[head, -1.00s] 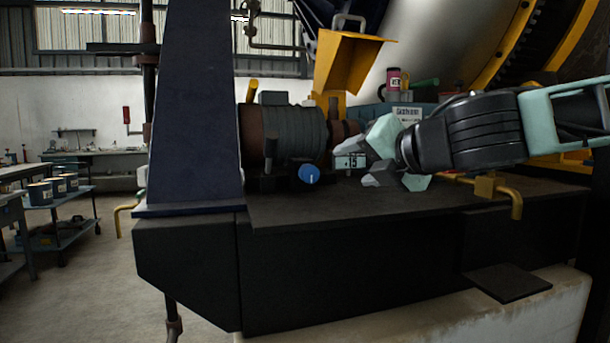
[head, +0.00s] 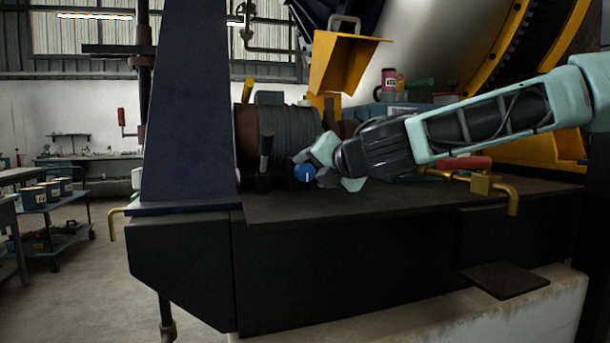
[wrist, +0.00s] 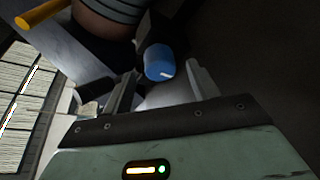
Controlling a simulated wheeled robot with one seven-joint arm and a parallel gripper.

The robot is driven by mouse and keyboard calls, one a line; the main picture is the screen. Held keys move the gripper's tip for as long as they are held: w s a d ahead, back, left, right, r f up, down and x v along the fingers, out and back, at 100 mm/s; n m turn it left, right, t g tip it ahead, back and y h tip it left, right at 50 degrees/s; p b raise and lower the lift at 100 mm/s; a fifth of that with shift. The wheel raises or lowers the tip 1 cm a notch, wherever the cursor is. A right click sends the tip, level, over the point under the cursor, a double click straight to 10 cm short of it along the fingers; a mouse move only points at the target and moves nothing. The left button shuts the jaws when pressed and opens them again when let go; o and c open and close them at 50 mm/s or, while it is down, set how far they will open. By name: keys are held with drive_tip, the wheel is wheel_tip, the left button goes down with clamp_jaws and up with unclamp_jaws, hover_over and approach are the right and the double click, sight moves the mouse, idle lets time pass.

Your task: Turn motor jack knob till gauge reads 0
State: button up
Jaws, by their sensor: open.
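The blue knob (head: 304,173) with a white pointer line sits at the front of the motor (head: 285,135), above the dark bench top. It also shows in the wrist view (wrist: 158,62), just ahead of and between the fingertips. My gripper (head: 322,167) is open, close to the knob's right side in the head view. In the wrist view my gripper (wrist: 163,82) has one finger on each side of the knob, with visible gaps; I cannot tell whether the tips reach around it. The gauge display is hidden behind my gripper, so its reading cannot be seen.
A dark upright lever (head: 266,148) stands left of the knob. A brass pipe with a red handle (head: 464,163) lies below my forearm. A dark blue column (head: 190,110) rises at the left. The front of the bench top (head: 400,205) is clear.

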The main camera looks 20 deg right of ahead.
sight(308, 173)
drive_tip(key=shift+x, duration=2.05)
drive_tip(key=c, duration=1)
drive_tip(key=shift+f, duration=0.15)
